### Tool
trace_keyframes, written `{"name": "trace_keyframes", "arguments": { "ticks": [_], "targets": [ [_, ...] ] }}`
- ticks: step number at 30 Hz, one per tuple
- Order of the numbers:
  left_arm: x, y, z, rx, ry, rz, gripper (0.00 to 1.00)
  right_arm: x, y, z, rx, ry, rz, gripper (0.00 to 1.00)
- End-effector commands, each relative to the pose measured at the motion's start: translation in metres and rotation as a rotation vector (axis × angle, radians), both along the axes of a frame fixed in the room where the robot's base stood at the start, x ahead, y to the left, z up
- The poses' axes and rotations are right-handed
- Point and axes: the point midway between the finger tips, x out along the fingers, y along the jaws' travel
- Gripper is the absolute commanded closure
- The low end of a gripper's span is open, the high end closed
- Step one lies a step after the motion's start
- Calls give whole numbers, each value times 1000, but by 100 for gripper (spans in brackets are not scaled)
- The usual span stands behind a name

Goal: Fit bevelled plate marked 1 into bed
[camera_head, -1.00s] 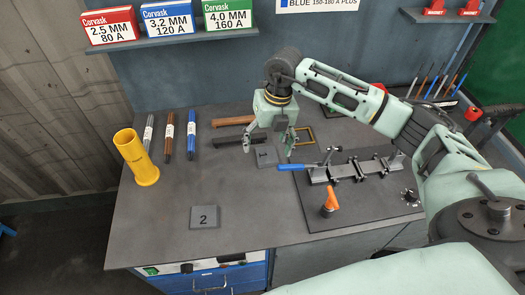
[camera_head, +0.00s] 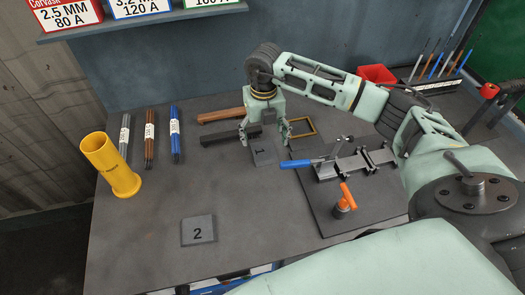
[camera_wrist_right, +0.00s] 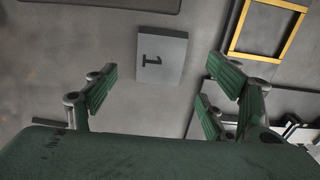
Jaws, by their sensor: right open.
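The grey bevelled plate marked 1 (camera_head: 263,153) lies flat on the dark table, left of the fixture board. My right gripper (camera_head: 266,140) is open and empty just above and behind it in the head view. In the right wrist view the plate (camera_wrist_right: 162,57) sits ahead of and between the spread green fingers (camera_wrist_right: 165,88), not touching them. The bed (camera_head: 355,164) appears to be the metal fixture with clamps and a blue handle on the dark board. A second grey plate marked 2 (camera_head: 198,230) lies near the front. My left gripper is not in view.
A yellow cup (camera_head: 110,166) and brown and blue rod bundles (camera_head: 175,135) stand or lie at the left. A dark bar (camera_head: 230,133), a wooden-handled tool (camera_head: 220,115) and a yellow frame (camera_head: 301,127) lie behind. An orange-handled clamp (camera_head: 346,197) is on the board.

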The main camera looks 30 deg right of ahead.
Motion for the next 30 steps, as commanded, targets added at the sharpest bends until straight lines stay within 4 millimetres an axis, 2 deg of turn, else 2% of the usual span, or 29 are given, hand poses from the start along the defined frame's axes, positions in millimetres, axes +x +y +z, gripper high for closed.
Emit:
{"name": "trace_keyframes", "arguments": {
  "ticks": [7,12,20,30],
  "targets": [
    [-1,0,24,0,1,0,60,2,-1,-31,1,5,-1,23],
    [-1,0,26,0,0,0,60,3,-1,-52,-1,1,0,23],
    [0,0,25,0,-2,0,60,4,-1,-55,1,-1,1,23],
    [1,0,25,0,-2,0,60,4,-1,-55,0,-1,0,53]
  ]
}}
